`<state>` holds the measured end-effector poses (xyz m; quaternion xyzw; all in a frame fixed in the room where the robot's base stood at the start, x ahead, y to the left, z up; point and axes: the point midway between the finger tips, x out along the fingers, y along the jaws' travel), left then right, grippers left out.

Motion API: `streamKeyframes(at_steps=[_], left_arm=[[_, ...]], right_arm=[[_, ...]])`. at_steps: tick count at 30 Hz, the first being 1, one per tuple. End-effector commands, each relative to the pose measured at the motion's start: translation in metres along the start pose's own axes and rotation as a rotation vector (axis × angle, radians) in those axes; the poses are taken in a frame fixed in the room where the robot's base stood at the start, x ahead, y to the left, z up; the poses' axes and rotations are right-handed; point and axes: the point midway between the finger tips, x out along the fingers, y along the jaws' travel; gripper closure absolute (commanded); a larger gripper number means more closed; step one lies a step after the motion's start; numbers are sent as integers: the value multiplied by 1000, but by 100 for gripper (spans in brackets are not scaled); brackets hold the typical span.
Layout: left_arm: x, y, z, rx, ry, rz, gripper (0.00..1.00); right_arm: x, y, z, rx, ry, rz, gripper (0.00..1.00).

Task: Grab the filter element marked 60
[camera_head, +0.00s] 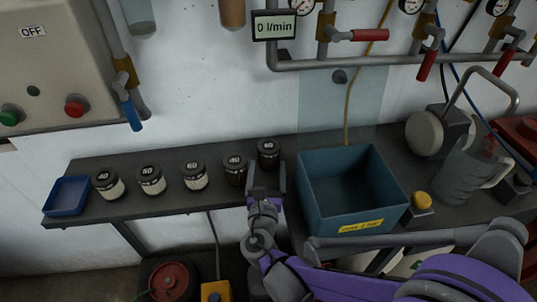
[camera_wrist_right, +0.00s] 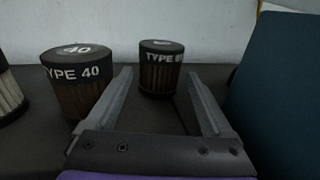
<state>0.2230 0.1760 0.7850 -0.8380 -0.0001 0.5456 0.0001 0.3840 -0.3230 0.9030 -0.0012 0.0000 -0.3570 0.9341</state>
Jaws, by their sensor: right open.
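Several short cylindrical filter elements with black caps stand upright in a row on the dark shelf. The rightmost, a brown one (camera_head: 268,153) whose cap appears to read 60, stands just ahead of my right gripper (camera_head: 267,172). In the right wrist view this brown filter (camera_wrist_right: 161,72) stands beyond and between the spread fingertips, its TYPE label partly unclear. My right gripper (camera_wrist_right: 160,85) is open and empty. A pale filter (camera_head: 194,175) also appears marked 60. Between them stands a brown filter marked 40 (camera_head: 235,170), also left of the fingers in the wrist view (camera_wrist_right: 78,80). My left gripper is not in view.
A blue open bin (camera_head: 352,218) stands close to the right of my right gripper. A small blue tray (camera_head: 67,196) and pale filters marked 40 (camera_head: 108,184) and 50 (camera_head: 151,180) are at left. A jug (camera_head: 464,172) is at right. The wall stands behind the shelf.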

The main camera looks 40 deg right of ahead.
Motion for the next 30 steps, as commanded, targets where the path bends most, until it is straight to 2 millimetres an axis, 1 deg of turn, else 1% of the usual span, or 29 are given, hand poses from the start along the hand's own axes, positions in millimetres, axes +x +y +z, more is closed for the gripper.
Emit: streamKeyframes(at_steps=[1,3,6,11,14,21,24,29,30], left_arm=[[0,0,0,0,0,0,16],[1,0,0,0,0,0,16],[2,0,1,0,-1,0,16],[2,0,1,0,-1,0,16],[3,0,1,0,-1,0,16],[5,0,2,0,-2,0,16],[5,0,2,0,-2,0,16],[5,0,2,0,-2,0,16],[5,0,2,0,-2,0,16]], right_arm=[[10,-1,0,-1,0,-5,14],[21,-1,0,1,0,-4,14],[32,-1,0,1,0,-3,14],[41,0,1,1,0,-2,14],[50,-1,1,1,0,-3,14],[86,-1,0,1,1,-3,14],[92,-1,0,2,1,-1,14],[92,0,1,2,1,0,14],[91,0,1,2,1,0,18]])
